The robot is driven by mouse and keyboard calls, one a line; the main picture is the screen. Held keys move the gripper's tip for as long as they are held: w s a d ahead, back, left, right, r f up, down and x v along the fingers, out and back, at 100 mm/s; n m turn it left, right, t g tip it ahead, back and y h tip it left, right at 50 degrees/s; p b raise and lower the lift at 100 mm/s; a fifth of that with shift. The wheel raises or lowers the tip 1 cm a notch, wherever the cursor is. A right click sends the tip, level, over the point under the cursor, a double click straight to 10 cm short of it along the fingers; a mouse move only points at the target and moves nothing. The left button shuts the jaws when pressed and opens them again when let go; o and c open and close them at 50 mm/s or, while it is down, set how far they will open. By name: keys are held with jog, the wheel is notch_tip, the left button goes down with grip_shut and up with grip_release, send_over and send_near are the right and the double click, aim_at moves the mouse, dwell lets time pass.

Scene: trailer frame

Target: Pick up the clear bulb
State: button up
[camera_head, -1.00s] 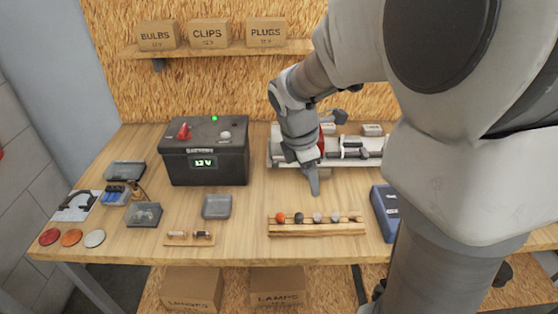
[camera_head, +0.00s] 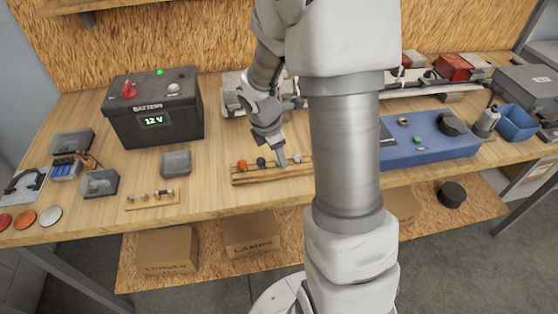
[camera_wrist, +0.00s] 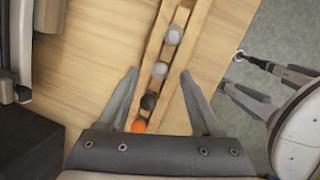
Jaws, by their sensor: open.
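A wooden rack (camera_head: 272,178) holds a row of small bulbs near the table's front edge. The orange bulb (camera_head: 242,165) is at the left end, with a dark bulb (camera_head: 261,162) beside it. Two pale grey bulbs follow, one (camera_wrist: 159,70) third in the row and one (camera_wrist: 174,35) at the far end. Both look glassy; I cannot tell for sure which is the clear bulb. My gripper (camera_head: 283,160) is over the rack, open and empty. In the wrist view its fingertips lie on either side of the third bulb. In the head view my gripper hides that bulb.
A black battery (camera_head: 153,110) stands behind on the left. A small grey box (camera_head: 176,163) and a wooden fuse holder (camera_head: 152,199) lie left of the rack.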

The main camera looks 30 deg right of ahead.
jog(key=shift+x, duration=1.05)
jog(key=c, duration=0.9)
jog(key=shift+r, duration=0.1)
jog(key=shift+c, duration=0.2)
